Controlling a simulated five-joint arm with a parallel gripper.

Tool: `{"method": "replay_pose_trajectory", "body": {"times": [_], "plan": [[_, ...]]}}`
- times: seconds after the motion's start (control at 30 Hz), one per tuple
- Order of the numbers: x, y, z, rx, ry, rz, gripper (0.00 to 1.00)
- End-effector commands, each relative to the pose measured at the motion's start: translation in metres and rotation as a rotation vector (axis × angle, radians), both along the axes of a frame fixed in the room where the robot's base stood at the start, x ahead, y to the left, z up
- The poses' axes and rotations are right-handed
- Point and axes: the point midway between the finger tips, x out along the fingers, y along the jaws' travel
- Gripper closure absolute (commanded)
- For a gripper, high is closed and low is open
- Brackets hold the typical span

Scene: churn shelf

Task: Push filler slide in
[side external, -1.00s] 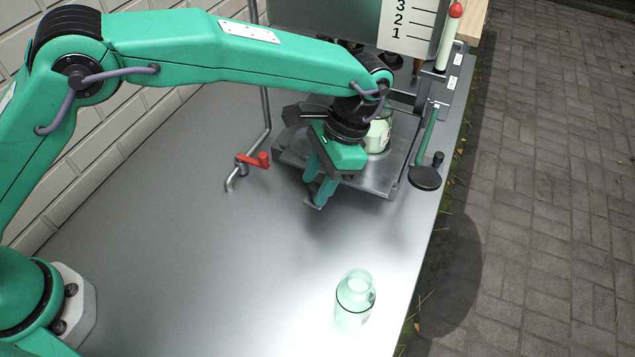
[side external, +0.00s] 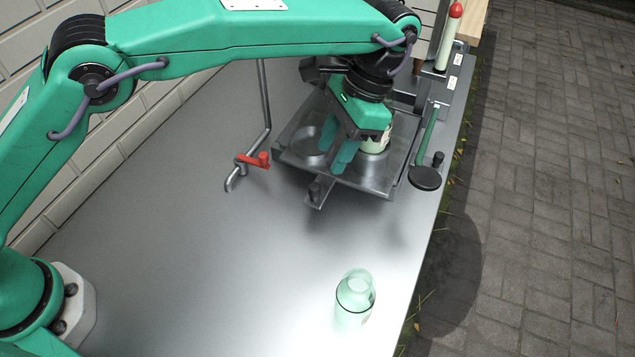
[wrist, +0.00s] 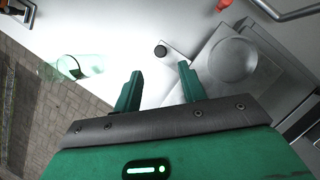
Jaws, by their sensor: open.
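The filler slide (side external: 372,181) is a grey metal tray with a round recess. A tab with a dark knob (side external: 315,190) sticks out at its front. A pale green jar (side external: 375,139) stands at the slide's right side, partly hidden by my gripper. My gripper (side external: 335,160) is open and empty, fingers pointing down above the slide, behind the knob. In the wrist view, the slide's recess (wrist: 232,59) shows to the right and the knob (wrist: 161,51) lies beyond the gap between my fingertips (wrist: 160,72). I cannot tell whether a finger touches the slide.
A clear green bottle (side external: 355,292) stands near the front right edge. A red-handled tap (side external: 258,160) on a grey pipe is left of the slide. A green lever with a black disc (side external: 425,177) is at the right. The bench's (side external: 190,250) middle is clear.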

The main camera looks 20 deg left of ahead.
Motion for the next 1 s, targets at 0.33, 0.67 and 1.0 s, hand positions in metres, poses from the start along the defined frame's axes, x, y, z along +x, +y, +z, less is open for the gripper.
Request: {"method": "replay_pose_trajectory", "body": {"times": [0.33, 0.67, 1.0], "plan": [[0.001, -0.001, 0.003, 0.000, 0.000, 0.000, 0.59], [-0.001, -0.001, 0.004, -0.020, -0.015, -0.017, 1.00], [-0.011, 0.001, 0.009, -0.138, -0.102, -0.130, 1.00]]}}
